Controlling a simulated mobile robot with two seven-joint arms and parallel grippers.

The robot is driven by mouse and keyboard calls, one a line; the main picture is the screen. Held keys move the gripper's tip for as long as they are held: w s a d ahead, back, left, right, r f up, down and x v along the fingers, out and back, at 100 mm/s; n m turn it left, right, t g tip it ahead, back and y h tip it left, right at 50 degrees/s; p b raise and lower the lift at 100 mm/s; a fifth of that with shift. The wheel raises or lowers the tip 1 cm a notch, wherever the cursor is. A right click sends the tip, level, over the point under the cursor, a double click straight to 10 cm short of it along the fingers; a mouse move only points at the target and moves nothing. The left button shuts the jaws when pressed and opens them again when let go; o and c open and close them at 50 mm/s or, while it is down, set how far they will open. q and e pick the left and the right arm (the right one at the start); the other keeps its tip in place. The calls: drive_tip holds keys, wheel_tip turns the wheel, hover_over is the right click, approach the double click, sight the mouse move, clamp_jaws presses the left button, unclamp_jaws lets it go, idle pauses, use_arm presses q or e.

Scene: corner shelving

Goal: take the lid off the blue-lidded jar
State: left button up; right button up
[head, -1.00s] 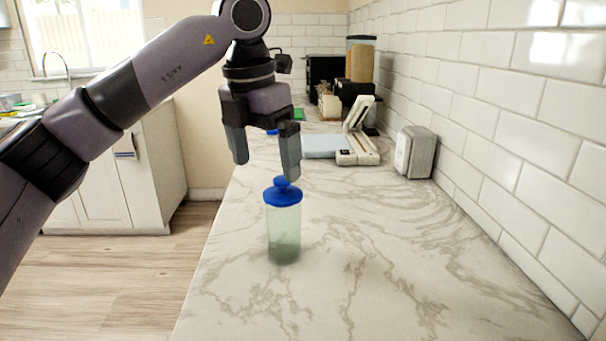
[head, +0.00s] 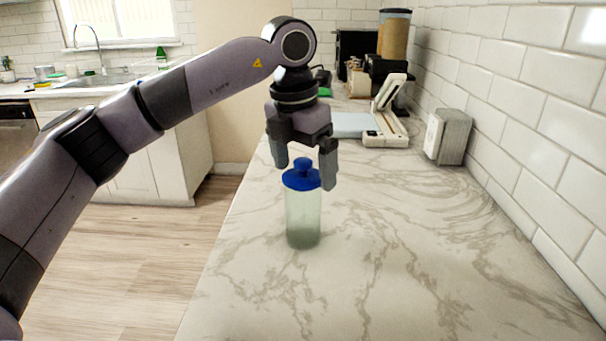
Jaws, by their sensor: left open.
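The jar (head: 303,217) is clear with a greenish tint and stands upright on the marble counter. Its blue lid (head: 301,179), with a round knob on top, sits on the jar. My left gripper (head: 304,174) is open and points down at the lid, with one finger to the left of the knob and the other to its right. I cannot tell whether either finger touches the lid. My right gripper is not in view.
The counter (head: 400,255) is clear around the jar. Farther back are a white and beige device (head: 386,135), a grey-white box (head: 447,137) by the tiled wall, and a tall container (head: 394,35). The counter's left edge drops to the wood floor (head: 150,270).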

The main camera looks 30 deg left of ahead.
use_arm(q)
drive_tip(key=c, duration=1)
drive_tip(key=shift+r, duration=0.1)
drive_tip(key=shift+c, duration=0.2)
